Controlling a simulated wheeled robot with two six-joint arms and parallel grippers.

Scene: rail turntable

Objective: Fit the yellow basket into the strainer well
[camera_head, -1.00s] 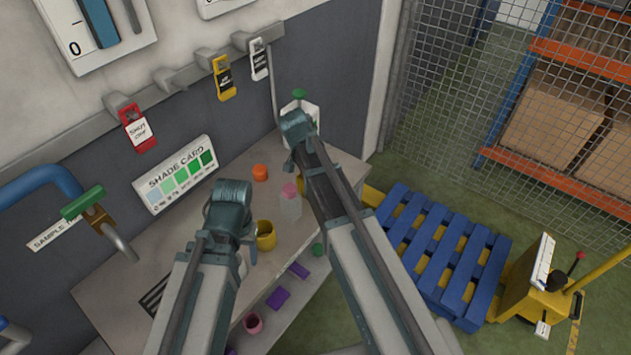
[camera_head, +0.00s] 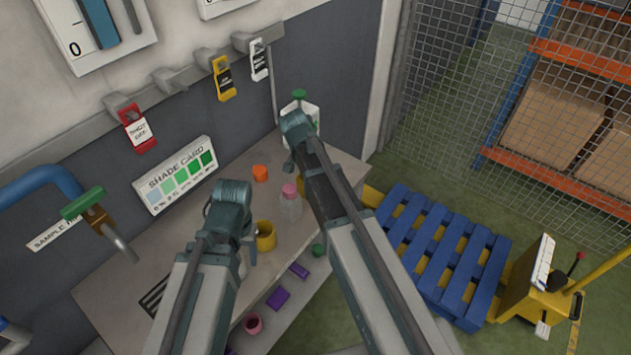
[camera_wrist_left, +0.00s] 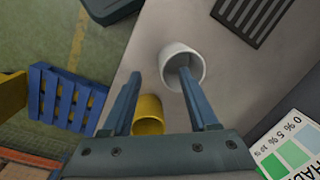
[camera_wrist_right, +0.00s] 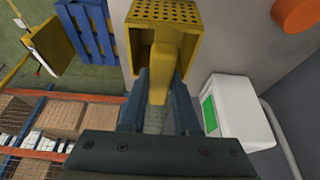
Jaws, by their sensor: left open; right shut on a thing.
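The yellow basket (camera_wrist_right: 165,14), a box with a perforated face and a handle, is in the right wrist view. My right gripper (camera_wrist_right: 160,82) is shut on its handle. My left gripper (camera_wrist_left: 158,74) is open in the left wrist view. One finger overlaps the mouth of a white cup (camera_wrist_left: 168,62); I cannot tell whether it is inside. A dark slotted grate (camera_wrist_left: 254,14) lies flat on the table, also in the head view (camera_head: 155,294). I cannot make out for sure which thing is the strainer well.
A yellow cup (camera_head: 265,237), a pink-capped bottle (camera_head: 290,207) and an orange piece (camera_head: 260,172) stand on the table (camera_head: 190,195). A white container (camera_wrist_right: 238,108) is beside my right gripper. The shade card (camera_head: 175,176) is at the wall. A blue pallet (camera_head: 435,255) is on the floor.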

